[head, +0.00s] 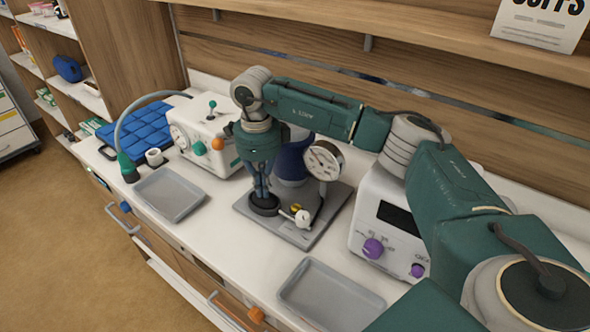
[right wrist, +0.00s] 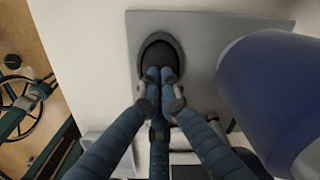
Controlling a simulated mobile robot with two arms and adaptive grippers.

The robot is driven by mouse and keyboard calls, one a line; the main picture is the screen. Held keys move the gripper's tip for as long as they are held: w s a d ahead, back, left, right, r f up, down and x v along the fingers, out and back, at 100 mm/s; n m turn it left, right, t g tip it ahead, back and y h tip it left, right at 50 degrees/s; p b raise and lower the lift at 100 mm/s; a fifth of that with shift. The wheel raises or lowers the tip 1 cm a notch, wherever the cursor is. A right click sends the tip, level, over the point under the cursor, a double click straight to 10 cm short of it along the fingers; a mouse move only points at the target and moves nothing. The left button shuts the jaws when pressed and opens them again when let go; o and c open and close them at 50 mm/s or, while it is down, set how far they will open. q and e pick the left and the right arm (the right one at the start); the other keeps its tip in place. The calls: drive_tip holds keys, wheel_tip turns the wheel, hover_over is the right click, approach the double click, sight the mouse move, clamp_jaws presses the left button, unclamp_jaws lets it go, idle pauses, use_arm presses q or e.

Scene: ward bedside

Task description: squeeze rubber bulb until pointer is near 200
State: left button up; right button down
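The black rubber bulb (head: 264,207) sits low at the front left of a grey base plate (head: 318,232). My right gripper (head: 262,192) points down at it, its fingers drawn together and their tips at the top of the bulb. In the right wrist view the fingertips (right wrist: 158,76) lie close side by side over the near part of the bulb (right wrist: 157,53), with no bulb visible between them. Whether they press it is unclear. The round white gauge (head: 323,160) stands upright on the plate; its pointer reading is too small to read. My left gripper is out of view.
A dark blue cylinder (head: 292,160) stands behind the bulb, near my right gripper. A white box with knobs (head: 207,135) is to the left, and one with purple knobs (head: 390,222) to the right. Grey trays (head: 170,194) (head: 330,297) lie along the counter's front.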

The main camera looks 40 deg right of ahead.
drive_tip(key=shift+r+p, duration=0.7)
drive_tip(key=shift+r, duration=0.25)
idle(0.6)
drive_tip(key=shift+f+b, duration=0.7)
drive_tip(key=shift+f, duration=0.45)
drive_tip(key=shift+r+p, duration=0.6)
drive_tip(key=shift+r, duration=0.55)
idle(0.6)
idle(0.9)
